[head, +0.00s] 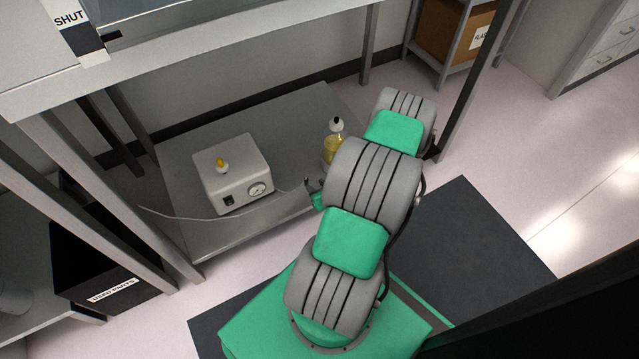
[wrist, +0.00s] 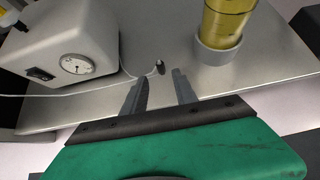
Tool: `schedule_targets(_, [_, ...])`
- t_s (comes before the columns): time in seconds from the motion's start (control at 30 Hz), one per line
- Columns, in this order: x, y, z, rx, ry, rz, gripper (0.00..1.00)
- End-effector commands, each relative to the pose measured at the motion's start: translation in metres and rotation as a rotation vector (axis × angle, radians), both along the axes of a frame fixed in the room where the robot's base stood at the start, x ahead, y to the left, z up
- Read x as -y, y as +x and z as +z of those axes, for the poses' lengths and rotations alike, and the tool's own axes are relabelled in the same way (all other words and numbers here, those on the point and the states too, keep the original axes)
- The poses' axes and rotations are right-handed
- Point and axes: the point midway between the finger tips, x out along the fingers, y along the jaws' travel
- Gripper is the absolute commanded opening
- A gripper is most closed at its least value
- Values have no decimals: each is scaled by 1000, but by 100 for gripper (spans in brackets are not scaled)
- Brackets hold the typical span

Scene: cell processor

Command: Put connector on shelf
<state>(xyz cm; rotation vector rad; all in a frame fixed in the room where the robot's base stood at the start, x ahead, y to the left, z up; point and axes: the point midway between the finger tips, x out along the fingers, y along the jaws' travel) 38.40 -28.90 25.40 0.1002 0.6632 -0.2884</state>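The connector (wrist: 160,67) is a small dark piece on the end of a thin white cable. In the wrist view it appears over the lower grey metal shelf (wrist: 210,84), just ahead of my fingertips and near the gap between them. I cannot tell whether it touches the shelf. My gripper (wrist: 158,77) is open, its two grey fingers apart with nothing between them. In the head view my gripper (head: 309,186) is mostly hidden by my arm, near the right part of the shelf (head: 290,110); the connector is too small to make out clearly there.
A white box with a gauge (head: 234,173) stands on the shelf, left of the connector. A bottle of yellow liquid (head: 331,150) stands right of it, in a grey ring holder (wrist: 219,52) in the wrist view. Table legs (head: 471,82) flank the shelf. A black bin (head: 95,265) stands left.

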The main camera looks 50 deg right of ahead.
Motion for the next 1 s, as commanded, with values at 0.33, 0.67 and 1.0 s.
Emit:
schedule_targets(0.33, [-10,-11,26,-19,-44,81,34])
schedule_targets(0.67, [-168,67,185,-307,-949,1641,34])
schedule_targets(1.0, [-288,-41,331,248,1530,-2546,34])
